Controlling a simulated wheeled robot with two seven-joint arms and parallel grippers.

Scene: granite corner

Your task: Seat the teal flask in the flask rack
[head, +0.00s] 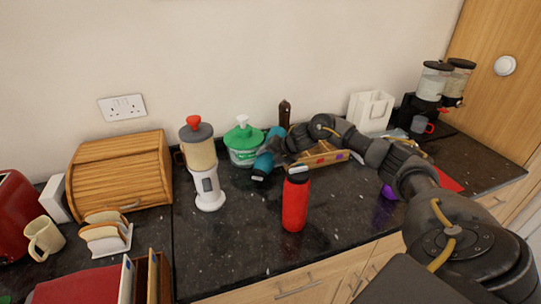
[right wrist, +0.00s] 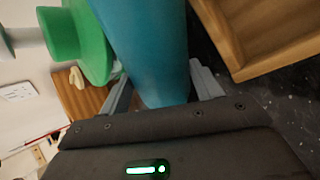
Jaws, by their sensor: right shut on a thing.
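The teal flask (head: 265,161) is held tilted above or near the counter, its dark end toward the lower left in the head view. My right gripper (head: 281,149) is shut on it; the right wrist view shows the flask (right wrist: 150,50) between both fingers (right wrist: 160,88). The wooden flask rack (head: 325,159), with coloured squares on its front, lies just right of the flask, partly hidden by my right arm. Its wood also shows in the right wrist view (right wrist: 270,35). My left gripper is not in view.
A red flask (head: 295,203) stands upright in front of the rack. A green-lidded tub (head: 243,145) is close left of the teal flask, and a white-based dispenser (head: 206,180) further left. A dark bottle (head: 284,113) stands behind. The front counter around the red flask is clear.

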